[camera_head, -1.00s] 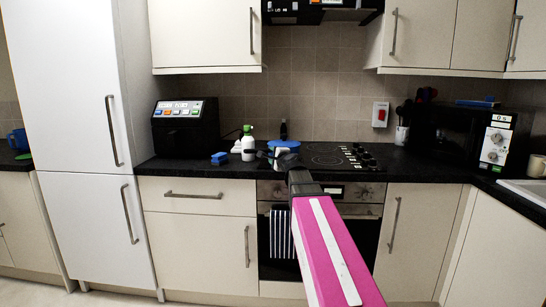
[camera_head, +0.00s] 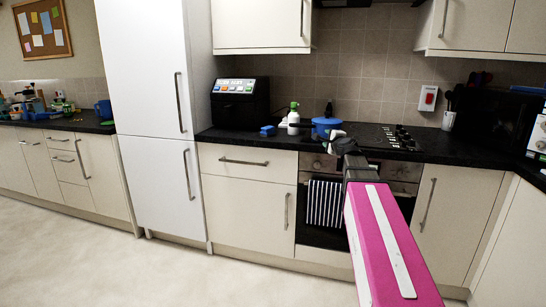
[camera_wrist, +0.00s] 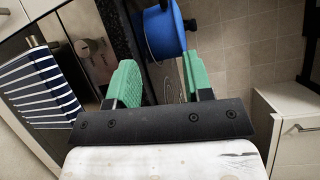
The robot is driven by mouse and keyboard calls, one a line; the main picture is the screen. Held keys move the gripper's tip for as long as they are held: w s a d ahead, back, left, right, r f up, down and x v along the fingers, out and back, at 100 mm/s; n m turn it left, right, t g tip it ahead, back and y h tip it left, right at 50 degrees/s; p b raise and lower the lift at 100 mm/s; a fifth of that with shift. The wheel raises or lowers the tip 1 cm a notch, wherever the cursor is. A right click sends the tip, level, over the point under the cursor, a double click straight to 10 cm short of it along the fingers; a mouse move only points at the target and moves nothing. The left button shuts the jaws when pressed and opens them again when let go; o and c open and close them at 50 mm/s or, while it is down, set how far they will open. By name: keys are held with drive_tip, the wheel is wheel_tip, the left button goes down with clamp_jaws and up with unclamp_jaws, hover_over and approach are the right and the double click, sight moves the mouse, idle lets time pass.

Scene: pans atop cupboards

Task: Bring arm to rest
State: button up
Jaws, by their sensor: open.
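My pink arm (camera_head: 385,240) reaches forward from the lower right of the head view. My gripper (camera_head: 334,138) is at its far end, small and partly hidden, in front of the hob's edge. In the wrist view my gripper (camera_wrist: 160,78) shows its two green fingers spread apart, with nothing between them. A blue pan (camera_head: 325,126) stands on the dark worktop at the hob's left side, behind my gripper in the head view. The pan also shows in the wrist view (camera_wrist: 165,32), beyond the fingers and apart from them.
The oven (camera_head: 309,169) with a striped towel (camera_head: 324,203) is below the hob. A black appliance (camera_head: 240,105), a blue item (camera_head: 268,131) and a bottle (camera_head: 293,118) stand left of the pan. A tall white fridge (camera_head: 150,120) stands further left. The floor (camera_head: 100,265) at left is clear.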

drive_tip(key=s+a+f+n+g, duration=0.2)
drive_tip(key=s+f+n+g, duration=0.15)
drive_tip(key=f, duration=0.45)
drive_tip(key=s+a+f+n+g+y, duration=0.1)
drive_tip(key=s+a+f+n+g, duration=0.2)
drive_tip(key=f, duration=0.5)
drive_tip(key=s+a+f+n+g, duration=0.2)
drive_tip(key=s+f+n, duration=0.15)
drive_tip(key=f, duration=0.45)
drive_tip(key=s+d+f+n+g+h, duration=0.2)
drive_tip(key=s+f+n+g+h, duration=0.2)
drive_tip(key=s+f, duration=1.3)
drive_tip(key=s+n+g, duration=0.2)
drive_tip(key=g, duration=0.2)
drive_tip(key=shift+s+f+n, duration=0.2)
drive_tip(key=shift+n, duration=0.2)
